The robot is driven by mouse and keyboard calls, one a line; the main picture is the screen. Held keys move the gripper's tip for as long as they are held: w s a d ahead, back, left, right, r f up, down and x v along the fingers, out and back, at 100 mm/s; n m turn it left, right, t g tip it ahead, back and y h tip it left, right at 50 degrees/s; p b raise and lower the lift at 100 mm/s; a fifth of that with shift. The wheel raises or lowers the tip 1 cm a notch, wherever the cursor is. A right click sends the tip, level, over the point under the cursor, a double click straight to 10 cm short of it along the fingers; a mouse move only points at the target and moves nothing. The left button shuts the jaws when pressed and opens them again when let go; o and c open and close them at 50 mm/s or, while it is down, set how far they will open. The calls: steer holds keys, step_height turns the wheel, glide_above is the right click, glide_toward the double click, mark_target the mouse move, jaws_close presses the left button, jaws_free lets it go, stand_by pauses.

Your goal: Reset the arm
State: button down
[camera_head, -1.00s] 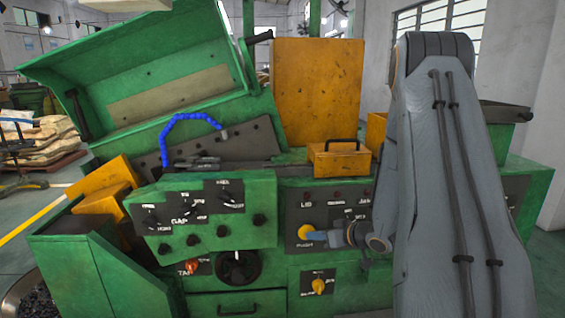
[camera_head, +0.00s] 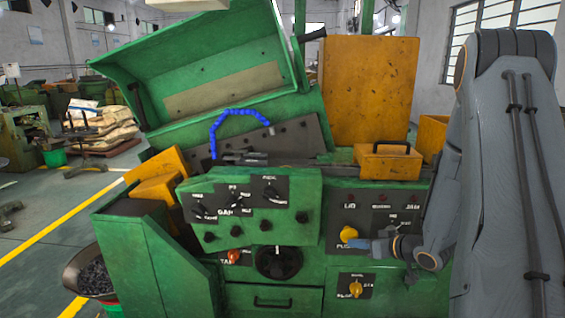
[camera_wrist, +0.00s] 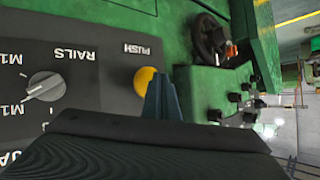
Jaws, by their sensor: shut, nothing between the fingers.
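My gripper (camera_head: 366,245) has blue fingers that are shut and empty. In the head view it is at the right part of the green machine's front, its tips just right of and below the yellow button (camera_head: 348,233) on the "LID" panel. In the wrist view the shut fingers (camera_wrist: 163,92) stand upright beside the yellow button (camera_wrist: 145,79), which carries the label "PUSH". I cannot tell whether they touch it. My grey arm fills the right side of the head view and hides part of the machine.
The green heading machine (camera_head: 140,262) has its lid (camera_head: 215,70) raised. A yellow knob (camera_head: 355,289) sits below the gripper, and a black handwheel (camera_head: 278,262) is to its left. A tub of dark parts (camera_head: 92,272) stands at lower left. Floor is open at far left.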

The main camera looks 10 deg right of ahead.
steer(key=s+a+r+m+g+h+b, duration=0.1)
steer(key=s+a+g+h+b, duration=0.3)
steer(key=s+a, duration=1.5)
steer(key=s+g+b, duration=0.2)
steer(key=g+b, duration=0.1)
steer(key=g, duration=0.3)
steer(key=shift+r+m+h, duration=0.15)
steer(key=shift+m+h, duration=0.15)
steer(key=shift+a, duration=0.1)
